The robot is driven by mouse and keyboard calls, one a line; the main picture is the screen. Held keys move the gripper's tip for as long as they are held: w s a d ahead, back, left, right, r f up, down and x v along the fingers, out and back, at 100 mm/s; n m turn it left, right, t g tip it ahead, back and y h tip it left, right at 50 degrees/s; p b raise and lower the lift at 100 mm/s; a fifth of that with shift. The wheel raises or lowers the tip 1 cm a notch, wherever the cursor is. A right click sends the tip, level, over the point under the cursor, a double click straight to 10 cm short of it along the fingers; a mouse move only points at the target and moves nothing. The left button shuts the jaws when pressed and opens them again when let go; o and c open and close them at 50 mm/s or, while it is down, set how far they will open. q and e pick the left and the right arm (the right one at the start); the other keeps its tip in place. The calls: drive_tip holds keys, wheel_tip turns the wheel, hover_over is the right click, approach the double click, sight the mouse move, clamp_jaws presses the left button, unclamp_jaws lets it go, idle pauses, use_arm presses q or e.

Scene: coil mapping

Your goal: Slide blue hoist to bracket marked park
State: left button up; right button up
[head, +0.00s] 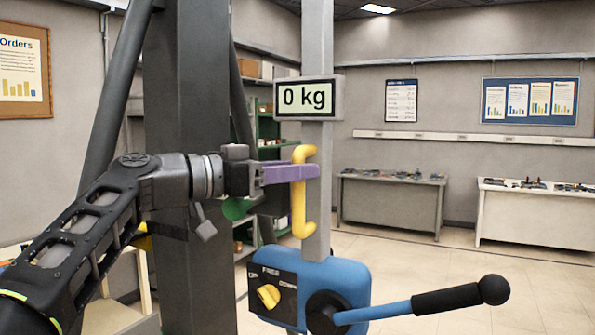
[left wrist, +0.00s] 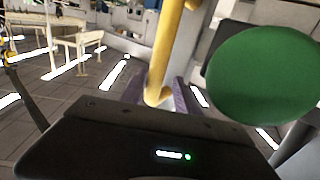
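The blue hoist (head: 345,275) sits low on a grey upright post. Its black panel carries a yellow knob (head: 268,296), and a blue lever with a black grip (head: 447,299) points right. A yellow C-shaped handle (head: 298,210) stands upright on the post above it. My left gripper (head: 305,172) has its purple fingers at the handle's upper part. In the left wrist view the yellow handle (left wrist: 163,60) lies between the two fingers, with gaps seeming to show beside it. No bracket marked park is seen. My right gripper is out of view.
A display reading 0 kg (head: 307,98) is fixed to the post above the handle. A thick dark column (head: 185,70) stands left of it. A green disc (left wrist: 262,72) is close to the left wrist. Workbenches (head: 392,188) stand behind; the floor between is clear.

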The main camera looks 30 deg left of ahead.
use_arm(q)
drive_tip(key=shift+d, duration=0.2)
drive_tip(key=shift+s+a, duration=0.1)
drive_tip(key=shift+b+v, duration=1.15)
drive_tip(key=shift+v, duration=2.6)
